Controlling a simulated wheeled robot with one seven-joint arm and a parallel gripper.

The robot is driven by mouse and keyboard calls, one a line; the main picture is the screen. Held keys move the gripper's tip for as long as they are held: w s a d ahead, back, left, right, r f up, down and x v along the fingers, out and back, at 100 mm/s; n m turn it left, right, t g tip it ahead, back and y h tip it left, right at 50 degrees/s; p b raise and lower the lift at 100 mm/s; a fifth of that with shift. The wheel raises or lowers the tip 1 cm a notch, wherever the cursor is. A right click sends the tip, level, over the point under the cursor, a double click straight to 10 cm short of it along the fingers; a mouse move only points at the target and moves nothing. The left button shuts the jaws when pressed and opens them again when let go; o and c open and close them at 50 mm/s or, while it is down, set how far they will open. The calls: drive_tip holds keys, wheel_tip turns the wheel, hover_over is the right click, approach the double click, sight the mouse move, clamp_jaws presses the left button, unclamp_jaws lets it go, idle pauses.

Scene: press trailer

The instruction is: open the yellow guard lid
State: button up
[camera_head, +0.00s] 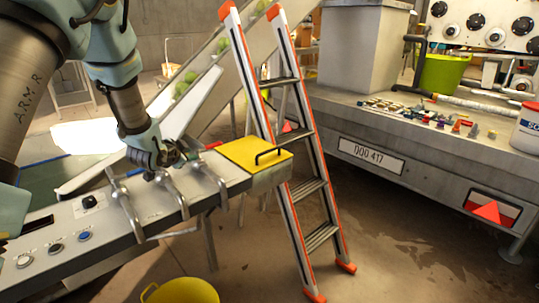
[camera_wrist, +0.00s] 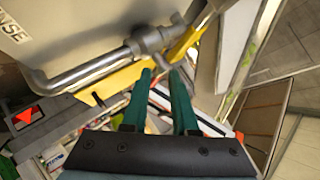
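The yellow guard lid (camera_head: 255,153) lies flat and closed on the right end of a grey control console (camera_head: 150,205). A black bar handle (camera_head: 280,152) stands on the lid's right side. My gripper (camera_head: 174,162) is over the console, left of the lid and apart from its handle. In the wrist view, my gripper's two teal fingers (camera_wrist: 163,85) stand apart with nothing clearly held between them. Part of a yellow surface (camera_wrist: 118,82), probably the lid, shows there behind a metal pipe. The lid's handle cannot be made out in the wrist view.
Several bent metal bars (camera_head: 175,195) rise from the console close to my gripper; a metal pipe (camera_wrist: 90,72) is near the fingertips. A yellow bucket (camera_head: 180,291) is on the floor in front. A trailer (camera_head: 420,150) stands right.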

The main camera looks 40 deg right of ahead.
sight(266, 153)
drive_tip(key=s+d+f+m+g+h, duration=0.1)
drive_tip(key=s+d+m+h, duration=0.1)
drive_tip(key=d, duration=0.3)
drive_tip(key=s+d+f+m+g+h, duration=0.1)
drive_tip(key=s+d+m, duration=0.2)
drive_tip(key=s+d, duration=0.2)
drive_tip(key=s+d+f+m+g+h, duration=0.1)
drive_tip(key=s+d+m+h, duration=0.1)
drive_tip(key=s+d, duration=0.2)
drive_tip(key=shift+s+d+f+m+g+h, duration=0.1)
drive_tip(key=shift+s+d+m+g+h, duration=0.05)
drive_tip(key=shift+d, duration=0.3)
drive_tip(key=shift+s+d+f+m+g+h, duration=0.1)
drive_tip(key=shift+d+m+g+h, duration=0.05)
drive_tip(key=shift+d, duration=0.3)
drive_tip(key=p+x, duration=0.2)
drive_tip(key=x, duration=0.8)
drive_tip(key=shift+d, duration=0.3)
clamp_jaws()
